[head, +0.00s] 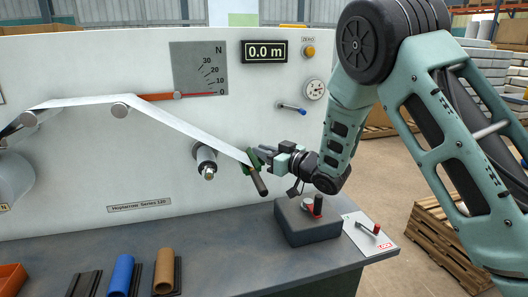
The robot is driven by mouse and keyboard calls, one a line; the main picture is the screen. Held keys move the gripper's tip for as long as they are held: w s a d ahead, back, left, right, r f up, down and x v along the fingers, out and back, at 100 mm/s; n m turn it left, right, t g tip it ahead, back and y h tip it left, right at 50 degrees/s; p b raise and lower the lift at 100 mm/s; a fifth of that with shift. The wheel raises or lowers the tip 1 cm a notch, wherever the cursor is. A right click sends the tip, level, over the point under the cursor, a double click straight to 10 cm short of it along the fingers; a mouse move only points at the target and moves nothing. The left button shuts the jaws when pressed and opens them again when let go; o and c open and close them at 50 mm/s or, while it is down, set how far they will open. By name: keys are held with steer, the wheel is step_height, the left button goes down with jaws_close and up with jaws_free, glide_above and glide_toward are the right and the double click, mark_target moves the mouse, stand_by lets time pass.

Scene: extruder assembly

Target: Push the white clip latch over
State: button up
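A white strip (165,118) runs over rollers across the machine's panel and slopes down to a small green clip (249,162). A dark bar with a brownish end (258,182) slants down from the clip. I cannot make out a white latch on the clip at this size. My gripper (264,154) comes in from the right, with its fingertips at or very close to the clip. The fingers overlap the clip in the picture, so I cannot tell whether they touch it, or whether they are open or shut.
A metal roller end (207,162) sticks out left of the clip. Blue (122,275) and brown (164,271) cores lie at the front left.

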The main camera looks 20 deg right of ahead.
steer(key=shift+d, duration=0.1)
jaws_close()
steer(key=shift+d+n+g+y, duration=0.25)
steer(key=shift+n+g+y, duration=0.35)
steer(key=shift+y, duration=0.2)
steer(key=shift+d+n+g+y, duration=0.15)
steer(key=shift+n+g+y, duration=0.65)
steer(key=shift+g+y, duration=0.1)
steer(key=o, duration=0.7)
jaws_free()
steer(key=shift+o, duration=0.2)
steer(key=shift+d, duration=0.1)
